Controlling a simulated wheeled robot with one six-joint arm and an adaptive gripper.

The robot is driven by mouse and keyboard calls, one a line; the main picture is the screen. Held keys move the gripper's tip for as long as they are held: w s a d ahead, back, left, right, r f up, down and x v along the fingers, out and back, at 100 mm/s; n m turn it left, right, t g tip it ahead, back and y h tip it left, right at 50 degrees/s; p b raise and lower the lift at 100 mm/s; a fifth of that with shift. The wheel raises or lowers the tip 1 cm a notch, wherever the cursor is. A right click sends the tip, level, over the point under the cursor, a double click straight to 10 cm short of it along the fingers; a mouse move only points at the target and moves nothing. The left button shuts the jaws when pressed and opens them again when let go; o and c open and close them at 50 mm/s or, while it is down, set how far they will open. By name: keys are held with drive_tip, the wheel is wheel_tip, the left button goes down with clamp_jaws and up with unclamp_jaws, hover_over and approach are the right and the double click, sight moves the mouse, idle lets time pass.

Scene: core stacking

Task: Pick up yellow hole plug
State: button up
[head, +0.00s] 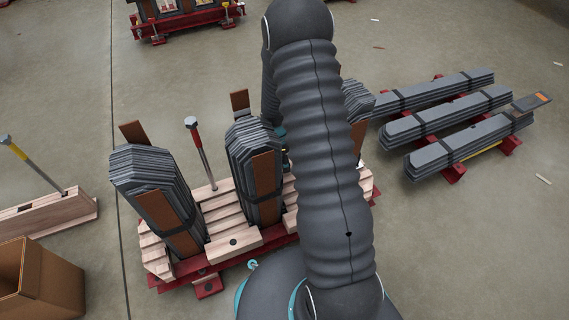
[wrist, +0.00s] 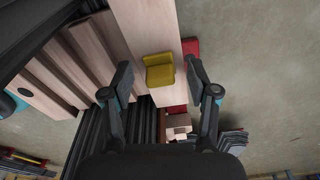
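The yellow hole plug (wrist: 159,71) shows in the wrist view, on a pale wooden board (wrist: 143,27). It looks like a small block with a raised part. My gripper (wrist: 160,84) is open, with one dark finger on each side of the plug in the picture. A gap shows between each finger and the plug, and nothing is held. I cannot tell how far above the board the fingertips are. In the head view my arm covers the gripper, and I cannot make out the plug there.
Stacks of grey laminations (head: 257,180) stand upright on a red base (head: 208,285) with wooden blocks. A red-handled hammer (head: 196,140) stands between two stacks. More laminations (head: 447,95) lie on red supports at the right. A brown box (head: 58,285) is at the lower left.

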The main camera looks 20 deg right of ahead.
clamp_jaws()
